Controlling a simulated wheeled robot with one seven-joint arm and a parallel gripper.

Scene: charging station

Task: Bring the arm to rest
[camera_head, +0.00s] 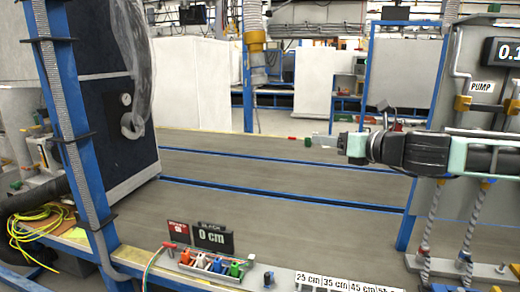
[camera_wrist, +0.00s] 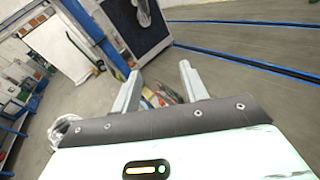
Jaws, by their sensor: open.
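My gripper (camera_head: 324,140) shows in the head view at the right, at the end of my arm, which reaches in from the right edge. It points left and hangs over the grey bench top. In the wrist view my gripper's two fingers (camera_wrist: 158,88) stand apart with nothing held between them. Small coloured items show beyond the gap, apart from the fingers and too blurred to name.
The grey bench (camera_head: 260,194) with blue rails is largely clear. At its front stand a coloured connector block (camera_head: 212,262) and a "0 cm" display (camera_head: 212,238). A blue post (camera_head: 75,150) and dark panel (camera_head: 105,110) stand left. A pump panel (camera_head: 455,215) stands right, close to my arm.

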